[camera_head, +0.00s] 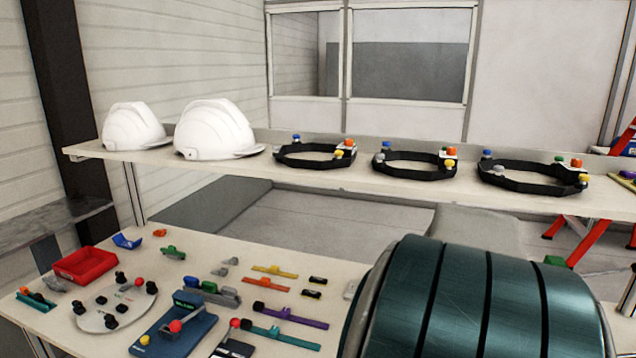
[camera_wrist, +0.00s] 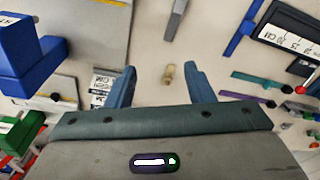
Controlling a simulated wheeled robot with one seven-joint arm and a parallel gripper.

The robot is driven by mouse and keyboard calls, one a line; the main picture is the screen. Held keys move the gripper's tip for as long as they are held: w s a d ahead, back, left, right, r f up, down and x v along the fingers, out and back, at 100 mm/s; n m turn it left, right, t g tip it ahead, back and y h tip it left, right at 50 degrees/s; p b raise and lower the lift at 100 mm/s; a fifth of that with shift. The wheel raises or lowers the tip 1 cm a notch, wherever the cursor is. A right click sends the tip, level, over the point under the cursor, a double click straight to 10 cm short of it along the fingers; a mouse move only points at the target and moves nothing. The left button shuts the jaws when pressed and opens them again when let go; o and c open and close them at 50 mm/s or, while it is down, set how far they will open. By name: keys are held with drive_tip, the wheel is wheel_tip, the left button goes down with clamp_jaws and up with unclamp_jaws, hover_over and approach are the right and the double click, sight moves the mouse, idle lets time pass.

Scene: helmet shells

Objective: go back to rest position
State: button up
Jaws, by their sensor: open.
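My gripper (camera_wrist: 157,88) shows in the wrist view with its two blue-grey fingers spread apart. Nothing is between them except a small tan piece seen beyond, on the table surface. In the head view, a large teal and grey rounded part of my arm fills the lower right, and the gripper's fingers do not show there. The lower table (camera_head: 250,262) carries many small parts and is partly hidden behind my arm.
A shelf (camera_head: 290,175) above the table holds two white helmet shells (camera_head: 213,128) and three black ring frames (camera_head: 415,165). A red bin (camera_head: 85,265), a round grey plate (camera_head: 92,314) and a blue block (camera_head: 172,338) lie on the table. In the wrist view, a blue fixture (camera_wrist: 22,60) stands close at left.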

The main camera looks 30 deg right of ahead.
drive_tip(key=w+a+n+t, duration=0.1)
drive_tip(key=w+a+n, duration=0.1)
drive_tip(key=a, duration=1.2)
drive_tip(key=w+a+n, duration=0.3)
drive_tip(key=a, duration=1.1)
drive_tip(key=shift+a+f+n+t+y, duration=0.2)
drive_tip(key=shift+n+t+y, duration=0.1)
drive_tip(key=shift+t, duration=0.1)
drive_tip(key=shift+s+a+f, duration=0.1)
drive_tip(key=shift+s+a, duration=0.1)
drive_tip(key=shift+a, duration=0.15)
drive_tip(key=shift+c, duration=0.3)
